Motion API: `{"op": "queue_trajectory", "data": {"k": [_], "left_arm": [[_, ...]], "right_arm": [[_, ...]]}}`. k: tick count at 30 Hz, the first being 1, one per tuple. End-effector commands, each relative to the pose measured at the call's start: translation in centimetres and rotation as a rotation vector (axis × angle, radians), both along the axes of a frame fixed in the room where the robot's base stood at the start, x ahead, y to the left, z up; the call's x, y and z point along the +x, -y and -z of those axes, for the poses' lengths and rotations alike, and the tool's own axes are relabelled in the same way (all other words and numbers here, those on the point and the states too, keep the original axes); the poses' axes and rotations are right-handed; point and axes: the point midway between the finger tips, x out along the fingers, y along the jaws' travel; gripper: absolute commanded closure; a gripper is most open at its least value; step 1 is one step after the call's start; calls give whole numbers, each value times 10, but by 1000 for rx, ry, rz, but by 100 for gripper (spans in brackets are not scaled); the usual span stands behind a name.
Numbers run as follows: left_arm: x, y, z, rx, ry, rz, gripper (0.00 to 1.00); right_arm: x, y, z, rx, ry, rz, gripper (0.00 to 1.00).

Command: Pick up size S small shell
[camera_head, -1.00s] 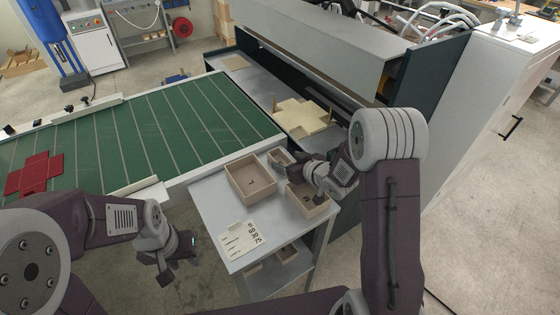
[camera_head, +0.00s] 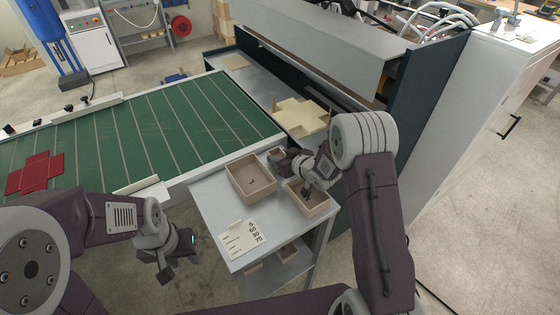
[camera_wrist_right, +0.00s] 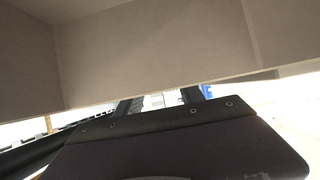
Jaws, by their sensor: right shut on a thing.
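The small beige shell (camera_head: 276,152) is the smallest open box, at the back of the metal stand, partly behind my right gripper. My right gripper (camera_head: 285,160) is at its right side and is shut on it; the fingertips are hard to make out. In the right wrist view, plain beige box walls (camera_wrist_right: 155,55) with corners fill the upper part and hide the fingertips. My left gripper (camera_head: 178,262) is empty and open, low beside the stand's left side.
A larger beige box (camera_head: 239,170) stands left on the stand (camera_head: 212,212), and a medium one (camera_head: 321,208) at the right, under my right wrist. A white size card (camera_head: 240,238) lies in front. A green conveyor (camera_head: 150,130) and a machine (camera_head: 320,50) stand behind.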

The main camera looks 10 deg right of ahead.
Motion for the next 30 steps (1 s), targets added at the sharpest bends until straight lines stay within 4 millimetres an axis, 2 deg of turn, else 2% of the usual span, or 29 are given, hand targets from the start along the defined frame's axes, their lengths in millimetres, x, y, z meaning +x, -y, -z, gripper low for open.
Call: {"op": "queue_trajectory", "data": {"k": [8, 11, 15, 24, 30], "left_arm": [[0, 0, -1, 0, 0, 0, 64], [0, 0, -1, 0, 0, 0, 64], [0, 0, -4, 0, 0, 0, 64], [0, 0, -11, 0, 0, 0, 64], [0, 0, -19, 0, 0, 0, 64]], "right_arm": [[0, 0, -5, -1, 0, 0, 94], [0, 0, -17, -1, 1, 0, 94], [0, 0, -45, -1, 5, 1, 94], [-52, 50, -85, -2, 1, 6, 94], [-78, 73, -105, 0, 0, 4, 94]]}}
